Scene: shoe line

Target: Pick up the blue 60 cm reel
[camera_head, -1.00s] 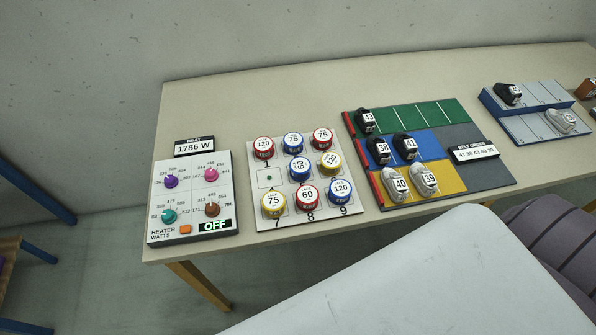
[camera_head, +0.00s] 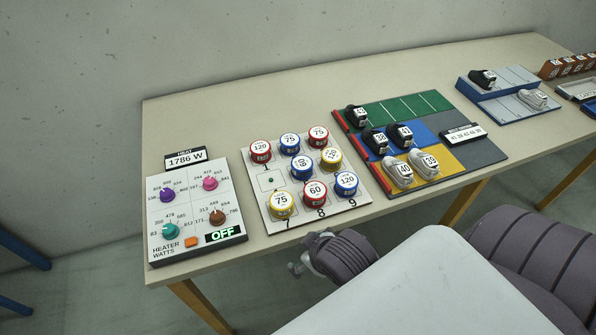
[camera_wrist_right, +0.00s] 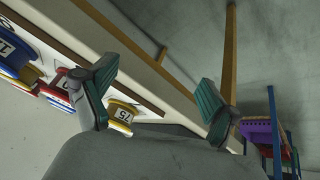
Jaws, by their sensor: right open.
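The blue 60 cm reel (camera_head: 302,167) appears to be the one in the middle of the white reel board (camera_head: 270,205); its label is turned sideways. Red, yellow and blue reels surround it. My right gripper (camera_head: 300,256) is in front of the table's front edge, below the board, pointing left; it is apart from the reels. In the right wrist view the right gripper (camera_wrist_right: 157,80) is open and empty. A yellow 75 reel (camera_wrist_right: 122,114) shows behind its finger there; I cannot make out the blue 60 reel in that view. My left gripper is not in view.
A heater panel (camera_head: 196,207) reading OFF stands left of the board. A coloured mat (camera_head: 474,146) with several shoes lies to its right. The table (camera_head: 215,115) is clear behind the board. A wooden table leg (camera_wrist_right: 229,50) is near the right gripper.

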